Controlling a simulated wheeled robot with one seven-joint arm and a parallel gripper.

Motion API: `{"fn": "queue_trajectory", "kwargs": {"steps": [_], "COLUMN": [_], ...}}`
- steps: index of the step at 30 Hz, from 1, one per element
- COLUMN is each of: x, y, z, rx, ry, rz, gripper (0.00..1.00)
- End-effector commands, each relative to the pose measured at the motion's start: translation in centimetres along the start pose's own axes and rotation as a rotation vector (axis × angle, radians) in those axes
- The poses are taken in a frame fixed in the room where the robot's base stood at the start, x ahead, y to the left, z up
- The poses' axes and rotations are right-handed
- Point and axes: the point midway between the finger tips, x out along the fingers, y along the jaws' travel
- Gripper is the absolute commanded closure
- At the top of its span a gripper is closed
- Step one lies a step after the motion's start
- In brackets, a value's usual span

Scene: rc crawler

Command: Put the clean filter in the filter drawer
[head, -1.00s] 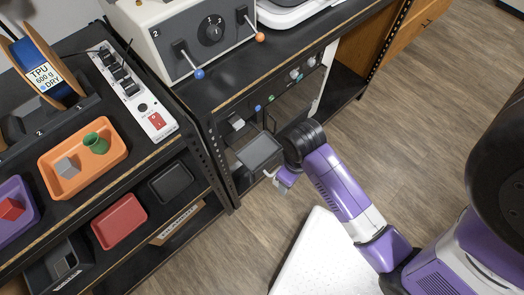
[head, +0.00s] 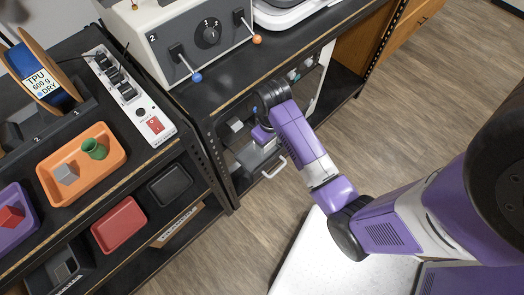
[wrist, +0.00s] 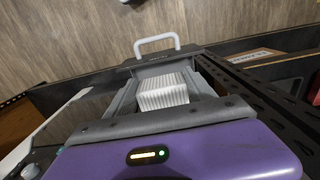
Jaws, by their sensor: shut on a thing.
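In the wrist view, the white pleated clean filter (wrist: 163,92) sits between the two grey fingers of my gripper (wrist: 165,84), which is shut on it. The grey filter drawer (wrist: 160,68) is directly beyond the filter, with its white handle (wrist: 157,44) at the far side. In the head view, the drawer handle (head: 275,168) sticks out from under the bench and the drawer stands open. My gripper (head: 260,142) is over the drawer there, and the filter is hidden by my arm. I cannot tell whether the filter touches the drawer floor.
A white box with levers (head: 205,45) stands on the bench above. To the left, shelves carry an orange tray (head: 105,165), a red tray (head: 118,224) and a black tray (head: 171,184). The dark rack post (head: 215,165) is close to the drawer's left. The wooden floor in front is open.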

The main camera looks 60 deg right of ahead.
Motion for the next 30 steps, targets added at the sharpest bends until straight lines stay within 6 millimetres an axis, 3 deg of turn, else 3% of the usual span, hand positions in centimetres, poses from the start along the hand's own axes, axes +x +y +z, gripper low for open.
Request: {"fn": "queue_trajectory", "kwargs": {"steps": [5,6,12,20,27,30], "x": [0.0,1.4,5.2,7.5,11.0,11.4], "y": [0.0,0.0,0.0,0.0,0.0,0.0], "z": [-3.6,-3.1,-3.1,-3.1,-3.1,-3.5], "rx": [0.000,0.000,0.000,0.000,0.001,0.000], "ry": [0.002,-0.006,-0.003,0.000,-0.001,0.000], "rz": [0.000,-0.001,0.000,0.000,0.000,0.000], "gripper": [0.84,0.84,0.84,0.84,0.84,0.84]}}
